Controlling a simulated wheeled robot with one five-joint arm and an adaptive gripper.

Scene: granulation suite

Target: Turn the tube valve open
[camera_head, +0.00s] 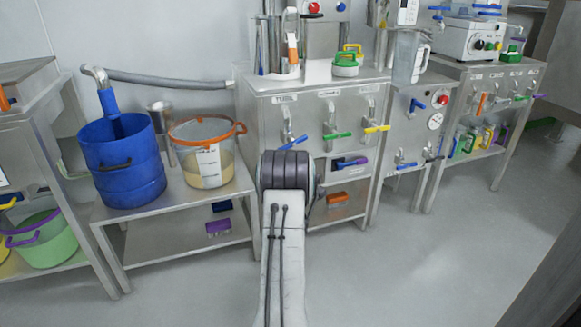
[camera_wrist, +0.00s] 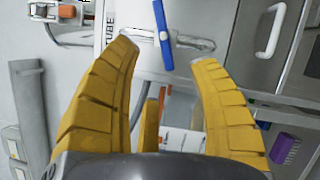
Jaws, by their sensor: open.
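The tube valve has a blue lever handle (camera_head: 294,140) on the steel cabinet front, under the left label. In the wrist view the blue handle (camera_wrist: 163,36) runs nearly along the picture's height, with a metal spout beside it and the TUBE label (camera_wrist: 110,24) to its left. My gripper (camera_wrist: 161,50) is open, its yellow fingers spread on either side of the handle's lower end. I cannot tell whether either finger touches the handle or how deep the gap is. In the head view my arm hides the gripper.
Green (camera_head: 337,135) and yellow (camera_head: 376,128) valve handles sit right of the blue one. A low steel table (camera_head: 180,255) on the left holds a blue bucket (camera_head: 122,165) and a clear orange-rimmed bucket (camera_head: 208,155). The floor (camera_head: 430,265) at right is clear.

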